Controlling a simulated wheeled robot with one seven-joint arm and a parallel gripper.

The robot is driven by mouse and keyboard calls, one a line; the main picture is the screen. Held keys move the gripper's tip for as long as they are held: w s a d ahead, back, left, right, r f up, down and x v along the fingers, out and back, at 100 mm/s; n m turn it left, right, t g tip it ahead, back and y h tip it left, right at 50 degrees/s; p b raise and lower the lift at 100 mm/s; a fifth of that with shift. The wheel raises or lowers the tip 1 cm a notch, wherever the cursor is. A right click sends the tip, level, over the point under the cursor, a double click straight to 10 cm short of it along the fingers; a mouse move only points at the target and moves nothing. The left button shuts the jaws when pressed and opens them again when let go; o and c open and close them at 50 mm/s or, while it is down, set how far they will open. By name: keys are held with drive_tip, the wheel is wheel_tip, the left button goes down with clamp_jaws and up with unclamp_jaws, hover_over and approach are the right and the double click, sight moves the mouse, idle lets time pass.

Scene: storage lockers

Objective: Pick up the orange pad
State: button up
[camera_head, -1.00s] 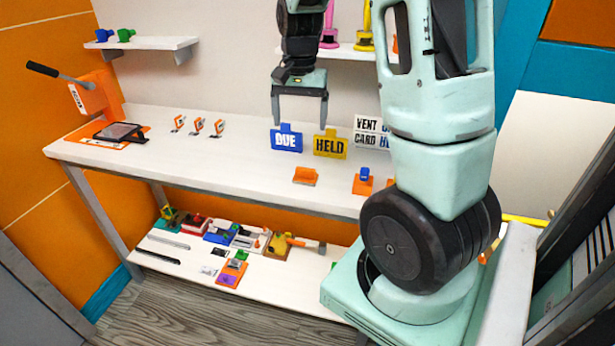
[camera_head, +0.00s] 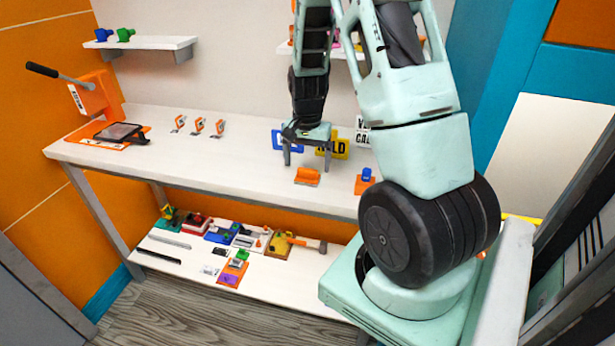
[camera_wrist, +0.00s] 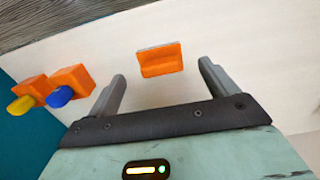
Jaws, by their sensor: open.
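A small orange pad (camera_head: 307,177) with a raised back lies on the white worktop near its front edge. In the wrist view the orange pad (camera_wrist: 160,60) sits between the fingertips, slightly beyond them. My gripper (camera_head: 307,164) is open and empty, pointing down just above and behind the pad, its fingers apart on either side. In the wrist view both grey fingers of my gripper (camera_wrist: 162,72) are spread wide, with clear space to the pad on each side. I see no contact.
An orange base with a blue knob (camera_head: 365,182) stands to the right. Blue and yellow signs (camera_head: 334,147) stand behind my gripper, partly hidden. Three small orange-and-white pieces (camera_head: 198,126) and an orange lever press (camera_head: 95,95) are to the left. The worktop (camera_head: 240,160) left of the pad is clear.

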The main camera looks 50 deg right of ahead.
sight(307, 171)
wheel_tip(307, 171, down, 4)
drive_tip(key=shift+f, duration=0.1)
drive_tip(key=shift+a, duration=0.1)
drive_tip(key=c, duration=1.1)
drive_tip(key=shift+o, duration=0.2)
wheel_tip(307, 171, up, 10)
drive_tip(key=shift+r, duration=0.1)
drive_tip(key=shift+o, duration=0.4)
